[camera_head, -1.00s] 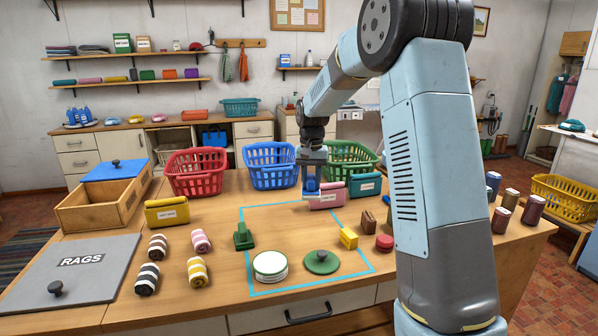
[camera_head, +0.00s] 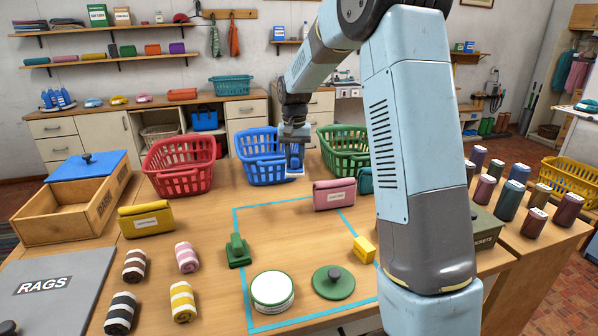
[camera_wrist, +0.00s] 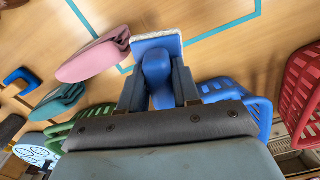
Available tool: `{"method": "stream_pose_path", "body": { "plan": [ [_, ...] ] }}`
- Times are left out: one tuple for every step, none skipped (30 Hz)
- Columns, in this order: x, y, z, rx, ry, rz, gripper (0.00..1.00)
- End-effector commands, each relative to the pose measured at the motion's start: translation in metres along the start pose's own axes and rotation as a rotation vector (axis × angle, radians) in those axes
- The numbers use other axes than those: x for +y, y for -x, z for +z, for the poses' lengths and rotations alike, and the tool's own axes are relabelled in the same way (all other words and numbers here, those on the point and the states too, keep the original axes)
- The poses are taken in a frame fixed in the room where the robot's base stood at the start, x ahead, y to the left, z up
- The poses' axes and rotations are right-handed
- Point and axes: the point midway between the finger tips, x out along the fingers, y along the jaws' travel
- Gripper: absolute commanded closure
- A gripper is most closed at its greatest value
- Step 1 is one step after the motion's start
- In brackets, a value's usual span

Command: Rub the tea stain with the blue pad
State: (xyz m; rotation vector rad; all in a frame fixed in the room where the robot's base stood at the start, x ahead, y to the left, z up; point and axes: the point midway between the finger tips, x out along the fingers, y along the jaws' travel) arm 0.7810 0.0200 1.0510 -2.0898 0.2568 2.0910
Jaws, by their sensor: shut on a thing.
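My gripper (camera_head: 295,146) is shut on the blue pad (camera_head: 295,170). In the head view it is in front of the blue basket, up and left of the pink pouch (camera_head: 334,195). In the wrist view the blue pad (camera_wrist: 157,44) has a rounded blue handle between my fingers (camera_wrist: 158,88) and a pale, rough edge on its far side. The pad's height above the table is hard to judge. I cannot make out a tea stain in either view; my arm covers part of the table at the right.
Red (camera_head: 180,165), blue (camera_head: 262,157) and green (camera_head: 345,158) baskets stand behind. The blue-taped square (camera_head: 238,268) has a green-handled block (camera_head: 237,250), a white round tin (camera_head: 273,291), a green lid (camera_head: 333,283) and a yellow block (camera_head: 363,249) in or at it. Its middle is clear.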

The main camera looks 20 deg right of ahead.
Motion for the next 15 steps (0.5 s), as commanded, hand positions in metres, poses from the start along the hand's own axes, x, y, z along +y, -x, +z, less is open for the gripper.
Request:
{"method": "stream_pose_path", "body": {
  "plan": [
    [0.002,-0.012,0.001,-0.008,-0.002,0.0,1.0],
    [0.007,-0.016,0.0,-0.007,-0.009,0.0,1.0],
    [0.013,-0.024,-0.002,-0.007,-0.019,0.0,1.0],
    [0.018,-0.029,-0.003,-0.007,-0.026,0.001,1.0],
    [0.021,-0.033,-0.004,-0.006,-0.031,0.0,1.0],
    [0.023,-0.038,-0.005,-0.006,-0.034,0.0,1.0],
    [0.024,-0.043,-0.005,-0.007,-0.036,0.0,1.0],
    [0.025,-0.048,-0.005,-0.007,-0.038,0.0,1.0],
    [0.026,-0.053,-0.006,-0.006,-0.039,0.0,1.0],
    [0.027,-0.055,-0.006,-0.006,-0.04,0.0,1.0],
    [0.027,-0.057,-0.006,-0.006,-0.041,0.0,1.0],
    [0.028,-0.06,-0.006,-0.005,-0.041,0.0,1.0],
    [0.028,-0.061,-0.006,-0.004,-0.041,0.0,1.0],
    [0.028,-0.063,-0.006,-0.004,-0.041,0.0,1.0],
    [0.028,-0.065,-0.006,-0.004,-0.041,0.0,1.0]
  ]
}}
